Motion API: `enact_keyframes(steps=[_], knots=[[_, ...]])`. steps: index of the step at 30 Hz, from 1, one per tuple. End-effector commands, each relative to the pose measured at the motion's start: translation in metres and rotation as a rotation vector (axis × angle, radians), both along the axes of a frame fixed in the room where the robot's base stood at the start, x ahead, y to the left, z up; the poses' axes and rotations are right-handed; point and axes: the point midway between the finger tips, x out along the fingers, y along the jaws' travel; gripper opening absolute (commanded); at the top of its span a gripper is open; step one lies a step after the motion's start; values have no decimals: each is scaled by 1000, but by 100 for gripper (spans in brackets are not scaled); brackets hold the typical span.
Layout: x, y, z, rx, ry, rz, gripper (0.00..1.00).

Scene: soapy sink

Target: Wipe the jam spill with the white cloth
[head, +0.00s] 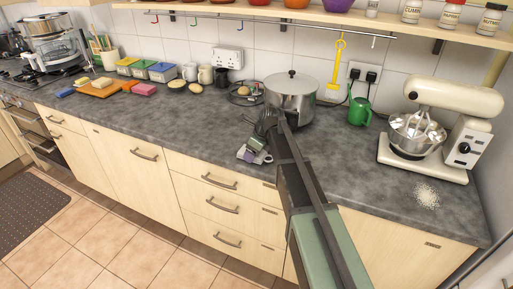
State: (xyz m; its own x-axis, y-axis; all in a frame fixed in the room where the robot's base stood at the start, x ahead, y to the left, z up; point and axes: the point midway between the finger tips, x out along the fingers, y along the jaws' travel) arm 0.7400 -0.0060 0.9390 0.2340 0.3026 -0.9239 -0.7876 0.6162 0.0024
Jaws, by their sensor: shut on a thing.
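My gripper (259,143) is low over the front part of the grey worktop, left of the steel pot. It is shut on a white cloth (244,154), which shows as a small pale patch below the jaws, at or very near the worktop. My own gripper and arm cover part of the cloth. I see no jam spill. Any jam under the cloth or behind my arm is hidden.
A lidded steel pot (291,97) stands close behind my arm. A round trivet (244,95), a green watering can (359,111) and a cream stand mixer (445,130) are nearby. White grains (427,195) lie at right. The worktop (150,120) is clear along the front left.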

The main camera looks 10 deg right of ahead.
Motion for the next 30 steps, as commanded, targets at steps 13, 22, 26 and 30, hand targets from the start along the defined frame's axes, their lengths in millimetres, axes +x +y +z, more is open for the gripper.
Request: enact_keyframes(steps=[13,22,26,30], knots=[[-8,6,6,-1,-1,-1,51],[-8,6,47,0,-2,-1,51],[-8,6,62,0,-2,-1,51],[-8,6,63,0,-2,-1,51]])
